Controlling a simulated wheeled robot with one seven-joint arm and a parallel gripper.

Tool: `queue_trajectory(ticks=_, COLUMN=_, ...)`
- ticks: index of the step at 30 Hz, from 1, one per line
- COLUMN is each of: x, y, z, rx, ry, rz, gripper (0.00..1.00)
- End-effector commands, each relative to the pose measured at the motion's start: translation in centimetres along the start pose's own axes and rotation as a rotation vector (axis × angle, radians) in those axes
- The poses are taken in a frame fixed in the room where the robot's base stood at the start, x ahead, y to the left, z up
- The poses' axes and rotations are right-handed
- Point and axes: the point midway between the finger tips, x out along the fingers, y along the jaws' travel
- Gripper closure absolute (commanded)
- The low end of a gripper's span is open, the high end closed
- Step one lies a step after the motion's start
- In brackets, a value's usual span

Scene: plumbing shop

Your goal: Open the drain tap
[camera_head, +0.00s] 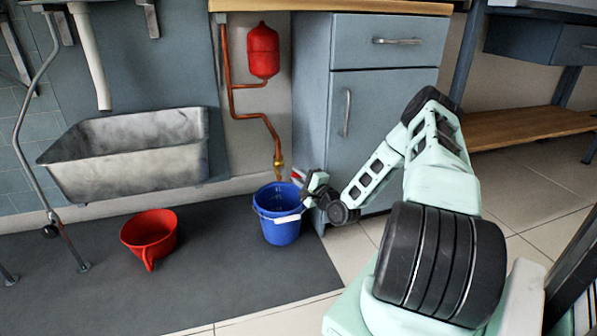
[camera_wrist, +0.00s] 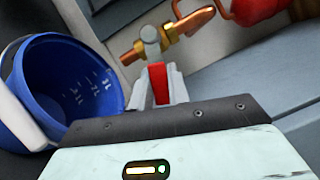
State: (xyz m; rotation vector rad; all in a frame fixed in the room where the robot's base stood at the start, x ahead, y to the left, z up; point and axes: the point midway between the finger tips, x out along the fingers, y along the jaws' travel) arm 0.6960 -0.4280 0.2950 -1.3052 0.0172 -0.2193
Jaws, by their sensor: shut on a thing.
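The drain tap (camera_head: 278,164) is a brass valve at the lower end of a copper pipe, above the blue bucket. In the wrist view the tap (camera_wrist: 174,32) lies just beyond my fingertips, with a grey stem at its middle. My gripper (camera_head: 303,181) is at the tap's right side. In the wrist view my gripper (camera_wrist: 158,78) is shut on the tap's red lever (camera_wrist: 158,88), which sits between the two fingers. The lever's far end and exact angle are partly hidden. The blue bucket (camera_head: 281,230) stands on the dark mat; no water shows.
A red expansion vessel (camera_head: 263,50) hangs on the copper pipe. A grey cabinet (camera_head: 375,150) stands close to the right of my gripper. A red funnel-like bowl (camera_head: 149,236) lies on the mat at left. A metal trough (camera_head: 130,155) hangs on the wall.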

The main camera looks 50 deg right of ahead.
Motion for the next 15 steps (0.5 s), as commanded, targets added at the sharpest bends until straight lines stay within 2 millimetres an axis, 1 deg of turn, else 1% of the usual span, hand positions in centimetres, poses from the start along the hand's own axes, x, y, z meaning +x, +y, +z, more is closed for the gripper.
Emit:
queue_trajectory(ticks=3, x=-0.1, y=0.7, z=0.0, rx=0.108, ry=0.003, rz=-0.041, gripper=1.0)
queue_trajectory(ticks=15, x=0.1, y=2.7, z=0.5, rx=0.452, ry=0.003, rz=-0.184, gripper=1.0)
